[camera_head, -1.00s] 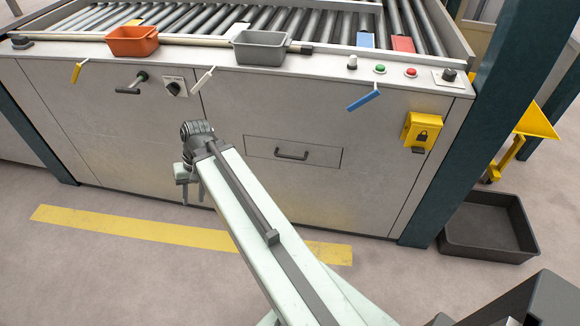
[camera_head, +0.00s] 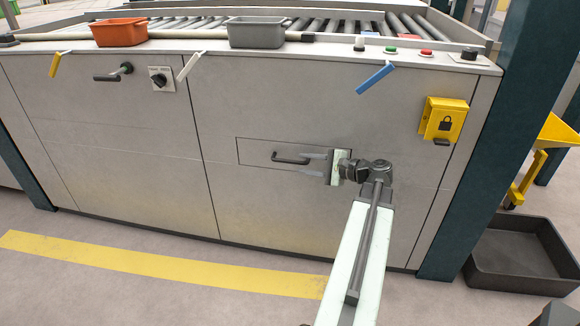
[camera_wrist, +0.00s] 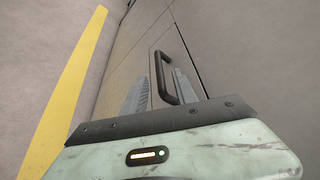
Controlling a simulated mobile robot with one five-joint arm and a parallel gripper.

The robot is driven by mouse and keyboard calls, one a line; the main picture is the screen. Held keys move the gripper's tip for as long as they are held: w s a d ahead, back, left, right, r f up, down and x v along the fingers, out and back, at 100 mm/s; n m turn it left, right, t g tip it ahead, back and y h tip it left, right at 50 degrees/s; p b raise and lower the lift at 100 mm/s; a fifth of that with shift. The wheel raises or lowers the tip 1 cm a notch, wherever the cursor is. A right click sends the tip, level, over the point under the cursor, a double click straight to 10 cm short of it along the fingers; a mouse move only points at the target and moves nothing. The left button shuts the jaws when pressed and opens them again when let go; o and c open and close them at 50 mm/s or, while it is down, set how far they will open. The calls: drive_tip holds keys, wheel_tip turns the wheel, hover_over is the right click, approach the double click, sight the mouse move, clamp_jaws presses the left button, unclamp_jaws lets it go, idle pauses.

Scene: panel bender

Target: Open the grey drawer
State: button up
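The grey drawer (camera_head: 255,148) is a flush rectangular front in the machine's panel, and it looks shut. Its dark bar handle (camera_head: 290,158) sits at its middle; in the wrist view the handle (camera_wrist: 163,77) shows between and beyond my finger tips. My gripper (camera_head: 302,164) is open and empty, in front of the right part of the drawer, with its fingers pointing left towards the handle. In the wrist view the two fingers of my gripper (camera_wrist: 160,80) are spread apart. I cannot tell whether they touch the handle. My wrist hides the drawer's lower right corner.
A yellow lock box (camera_head: 443,118) is on the panel at right, and a blue lever (camera_head: 375,78) hangs above the drawer. An orange bin (camera_head: 120,32) and a grey bin (camera_head: 257,33) stand on the ledge. A dark tray (camera_head: 518,255) lies on the floor at right.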

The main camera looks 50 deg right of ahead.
sight(295, 163)
drive_tip(key=b+x, duration=0.1)
drive_tip(key=x, duration=0.5)
drive_tip(key=shift+w+f, duration=0.15)
drive_tip(key=shift+w, duration=0.2)
clamp_jaws()
idle(1.0)
